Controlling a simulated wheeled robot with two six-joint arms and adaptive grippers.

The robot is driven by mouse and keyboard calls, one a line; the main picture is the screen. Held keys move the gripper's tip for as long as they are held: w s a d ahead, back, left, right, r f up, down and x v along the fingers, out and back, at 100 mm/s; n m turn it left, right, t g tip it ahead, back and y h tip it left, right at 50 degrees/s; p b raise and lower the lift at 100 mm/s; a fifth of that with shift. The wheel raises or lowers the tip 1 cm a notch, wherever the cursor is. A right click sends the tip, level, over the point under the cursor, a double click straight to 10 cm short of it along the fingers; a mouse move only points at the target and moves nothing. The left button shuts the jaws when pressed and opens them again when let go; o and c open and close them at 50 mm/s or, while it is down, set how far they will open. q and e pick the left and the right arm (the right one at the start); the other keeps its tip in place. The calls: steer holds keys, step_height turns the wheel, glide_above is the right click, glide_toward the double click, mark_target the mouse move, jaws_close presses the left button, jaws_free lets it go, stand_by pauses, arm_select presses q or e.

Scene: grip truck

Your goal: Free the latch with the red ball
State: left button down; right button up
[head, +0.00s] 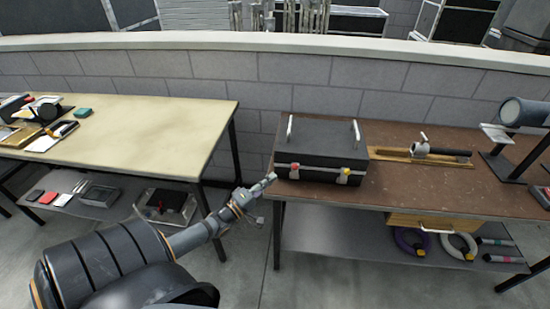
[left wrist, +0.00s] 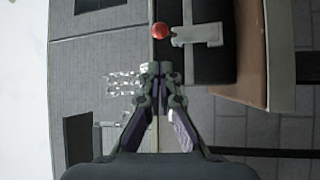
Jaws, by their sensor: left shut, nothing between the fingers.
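A black case (head: 320,145) with two upright pale handles sits shut at the left end of the brown workbench. On its front are two pale latches: the left one (head: 294,173) has a red ball (head: 294,166), the right one (head: 343,177) a yellow ball (head: 347,170). My left gripper (head: 270,179) is shut and empty, just left of the case near its front corner. In the left wrist view the red ball (left wrist: 160,30) and its T-shaped latch (left wrist: 198,36) are beyond the shut fingertips (left wrist: 155,68), with a gap between. My right gripper is out of view.
Right of the case, a wooden board (head: 388,153) carries a grey clamp-like device (head: 420,148). A lamp-like cylinder (head: 520,112) stands farther right. A cream table (head: 190,118) is at left, across a gap. A brick wall (head: 240,85) runs behind.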

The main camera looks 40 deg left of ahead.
mark_target(295, 172)
arm_select(q)
steer(key=x, duration=0.7)
steer(key=shift+w, duration=0.2)
steer(key=shift+w+d, duration=0.1)
steer(key=shift+w, duration=0.3)
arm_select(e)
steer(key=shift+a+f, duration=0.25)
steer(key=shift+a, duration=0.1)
